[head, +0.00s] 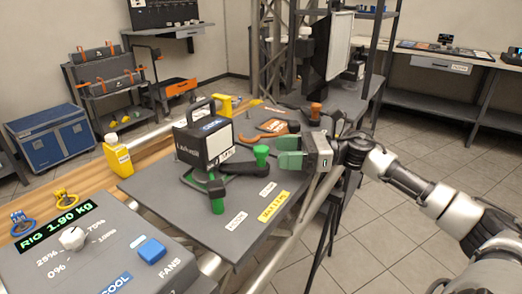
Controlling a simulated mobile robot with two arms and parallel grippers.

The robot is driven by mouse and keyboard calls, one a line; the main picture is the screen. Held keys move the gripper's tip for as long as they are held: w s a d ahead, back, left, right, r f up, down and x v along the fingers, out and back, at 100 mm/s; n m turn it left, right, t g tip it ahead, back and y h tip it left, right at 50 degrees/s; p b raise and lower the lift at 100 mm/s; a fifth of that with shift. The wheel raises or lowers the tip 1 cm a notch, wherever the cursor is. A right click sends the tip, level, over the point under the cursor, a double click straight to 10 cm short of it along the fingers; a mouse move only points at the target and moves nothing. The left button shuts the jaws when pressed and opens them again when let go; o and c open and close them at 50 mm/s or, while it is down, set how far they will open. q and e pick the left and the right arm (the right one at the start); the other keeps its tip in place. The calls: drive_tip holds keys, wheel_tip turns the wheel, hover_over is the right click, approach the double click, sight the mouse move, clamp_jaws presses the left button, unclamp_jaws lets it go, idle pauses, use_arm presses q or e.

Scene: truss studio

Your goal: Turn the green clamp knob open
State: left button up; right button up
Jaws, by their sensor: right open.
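A black and white box-shaped device (204,143) with a top handle stands on the dark grey board. At its base are two green parts: a green knob (261,152) standing up on its right, and a green handle (217,196) with a dark top at its front. I cannot tell for certain which is the clamp knob. My right gripper (282,151) comes in from the right, with green fingers open and empty. Its fingertips are just right of the upright green knob; contact is not clear. My left gripper is out of view.
A control box (112,250) with a dial and blue button fills the near left. A yellow bottle (117,156) stands on the wooden strip. The board's front right is clear except for flat labels.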

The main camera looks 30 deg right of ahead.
sight(261, 148)
drive_tip(key=p+x, duration=0.1)
drive_tip(key=x, duration=0.3)
drive_tip(key=shift+r, duration=0.15)
drive_tip(key=shift+x, duration=0.9)
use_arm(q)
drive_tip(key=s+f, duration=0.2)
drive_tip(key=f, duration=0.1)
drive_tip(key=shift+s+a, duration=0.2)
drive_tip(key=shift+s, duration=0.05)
use_arm(e)
drive_tip(key=shift+w+d, duration=0.1)
drive_tip(key=shift+d, duration=0.05)
clamp_jaws()
